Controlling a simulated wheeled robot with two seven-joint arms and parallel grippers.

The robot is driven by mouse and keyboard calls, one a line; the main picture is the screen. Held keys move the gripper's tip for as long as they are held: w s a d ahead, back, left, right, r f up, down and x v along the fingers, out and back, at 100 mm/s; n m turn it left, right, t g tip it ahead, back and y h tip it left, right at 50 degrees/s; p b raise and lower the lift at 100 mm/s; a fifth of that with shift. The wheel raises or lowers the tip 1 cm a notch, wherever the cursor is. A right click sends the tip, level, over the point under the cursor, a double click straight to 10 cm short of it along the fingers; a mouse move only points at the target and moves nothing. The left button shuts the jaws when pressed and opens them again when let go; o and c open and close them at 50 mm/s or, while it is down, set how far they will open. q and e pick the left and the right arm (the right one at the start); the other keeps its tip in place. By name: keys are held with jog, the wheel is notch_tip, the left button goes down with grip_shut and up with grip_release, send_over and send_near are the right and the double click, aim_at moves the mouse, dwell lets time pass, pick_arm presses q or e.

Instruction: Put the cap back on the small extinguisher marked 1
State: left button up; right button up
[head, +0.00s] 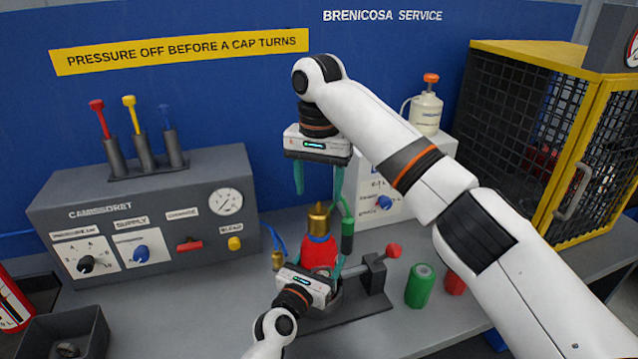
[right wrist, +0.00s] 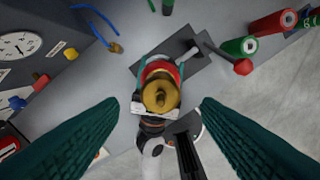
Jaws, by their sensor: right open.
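The small extinguisher (head: 318,255) is red with a blue band and stands upright in a dark clamp stand (head: 372,285); its number mark is hidden. A brass cap (head: 319,218) with a pointed knob sits on its top, also seen from above in the right wrist view (right wrist: 160,95). I cannot tell how tightly it is seated. My left gripper (head: 312,264) reaches in from the front, its teal fingers on both sides of the red body, seemingly shut on it. My right gripper (head: 319,192) points down above the cap, open and empty, fingers apart from it.
The stand has a red-knobbed lever (head: 393,251) at right. Green (head: 420,286) and red (head: 455,282) cylinders stand beyond it. A grey control console (head: 150,215) with gauge is at left. A white box (head: 378,185) stands behind and a yellow-framed cage (head: 550,140) at right.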

aim_at(319, 210)
jog(key=n, duration=0.8)
jog(key=shift+n, duration=0.3)
jog(key=n, duration=0.3)
jog(key=shift+n, duration=0.4)
jog(key=n, duration=0.3)
jog(key=shift+f+n, duration=0.1)
jog(key=shift+n, duration=0.2)
jog(key=shift+f, duration=4)
